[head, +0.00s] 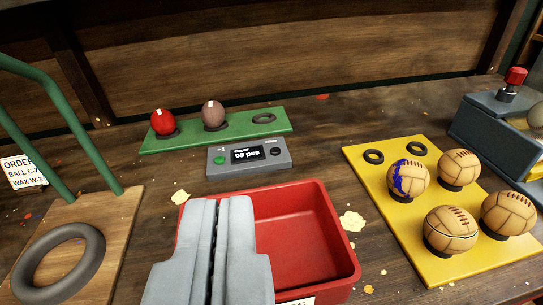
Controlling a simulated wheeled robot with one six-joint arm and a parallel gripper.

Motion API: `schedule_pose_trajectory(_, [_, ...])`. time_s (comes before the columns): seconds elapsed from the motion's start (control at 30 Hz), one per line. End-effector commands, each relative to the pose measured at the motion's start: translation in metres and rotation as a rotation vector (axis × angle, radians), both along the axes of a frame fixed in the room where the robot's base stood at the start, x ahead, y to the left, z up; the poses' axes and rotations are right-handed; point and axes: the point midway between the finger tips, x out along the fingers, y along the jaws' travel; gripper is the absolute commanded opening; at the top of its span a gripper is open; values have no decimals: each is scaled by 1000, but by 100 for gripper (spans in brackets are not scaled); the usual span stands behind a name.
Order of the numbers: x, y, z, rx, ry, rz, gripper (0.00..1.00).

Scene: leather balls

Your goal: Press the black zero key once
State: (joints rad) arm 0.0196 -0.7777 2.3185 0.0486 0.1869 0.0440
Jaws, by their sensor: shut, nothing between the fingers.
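A grey counter box (250,167) stands on the bench in the upper middle of the head view. Its black key (276,152) is at the right end, with a small label above it that is too small to read surely. A green key (221,160) marked +1 is at the left end. The display (248,154) between them shows a count in pcs, perhaps 05 or 08. My gripper (222,200) is shut and empty. Its fingertips appear below and left of the black key in the picture, apart from the box.
A red bin (336,230) lies behind and right of my gripper. A green rack (238,127) with a red ball and a brown ball is behind the counter. A yellow board (403,262) with several leather balls is at right. A green frame and dark ring (60,258) are at left.

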Motion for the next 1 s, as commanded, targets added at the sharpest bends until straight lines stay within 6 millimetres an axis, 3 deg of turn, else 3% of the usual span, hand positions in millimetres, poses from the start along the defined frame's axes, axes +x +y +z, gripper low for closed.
schedule_pose_trajectory(0.5, [111,-14,-7,183,205,-50,0])
schedule_pose_trajectory(1.0, [218,-31,-38,362,394,-107,0])
